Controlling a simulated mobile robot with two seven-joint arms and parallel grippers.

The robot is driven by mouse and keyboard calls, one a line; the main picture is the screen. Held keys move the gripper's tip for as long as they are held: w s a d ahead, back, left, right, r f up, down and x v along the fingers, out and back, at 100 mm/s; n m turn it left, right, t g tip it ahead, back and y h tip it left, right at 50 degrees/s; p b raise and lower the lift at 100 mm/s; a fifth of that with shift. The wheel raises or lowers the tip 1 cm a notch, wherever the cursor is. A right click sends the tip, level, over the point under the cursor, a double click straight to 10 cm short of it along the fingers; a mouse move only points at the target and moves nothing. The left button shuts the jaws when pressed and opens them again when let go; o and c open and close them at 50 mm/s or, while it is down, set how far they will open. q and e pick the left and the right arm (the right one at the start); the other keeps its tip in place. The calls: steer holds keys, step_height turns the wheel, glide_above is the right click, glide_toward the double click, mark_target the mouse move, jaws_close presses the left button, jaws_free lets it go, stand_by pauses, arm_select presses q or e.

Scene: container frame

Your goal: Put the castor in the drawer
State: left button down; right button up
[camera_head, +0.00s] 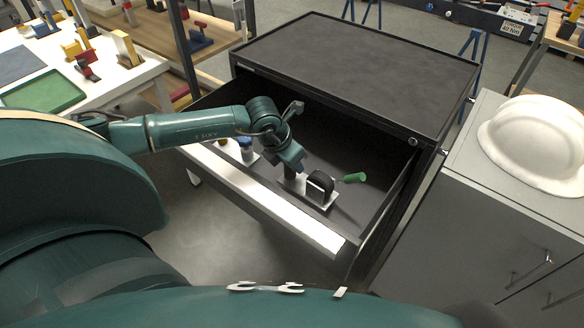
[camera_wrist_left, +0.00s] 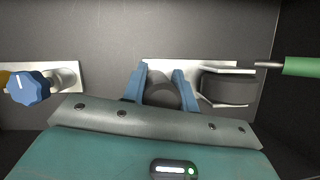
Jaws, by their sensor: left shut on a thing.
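The castor shows as a black wheel (camera_head: 320,183) with a pale metal plate and bracket, inside the open drawer (camera_head: 345,215) of the black cabinet. In the left wrist view the wheel (camera_wrist_left: 228,90) is just right of the fingers. My left gripper (camera_head: 292,170) is low in the drawer; in the wrist view its blue fingers (camera_wrist_left: 160,92) are shut on a dark rounded part by the pale plate. I take this as part of the castor, but the fingers partly hide how it joins the wheel. My right gripper is not in view.
A green-handled tool (camera_head: 354,178) lies right of the wheel in the drawer. A blue-knobbed part (camera_head: 246,148) lies to the left. The cabinet top (camera_head: 360,60) is clear.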

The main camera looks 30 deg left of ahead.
arm_select(q)
steer(key=shift+f, duration=1.5)
steer(key=c, duration=1.6)
jaws_free()
steer(key=shift+f, duration=0.25)
steer(key=o, duration=0.5)
steer(key=shift+r, duration=0.1)
steer(key=v, duration=1.2)
steer(key=shift+r+b, duration=0.15)
steer(key=shift+b, duration=0.3)
steer(key=shift+a, duration=0.1)
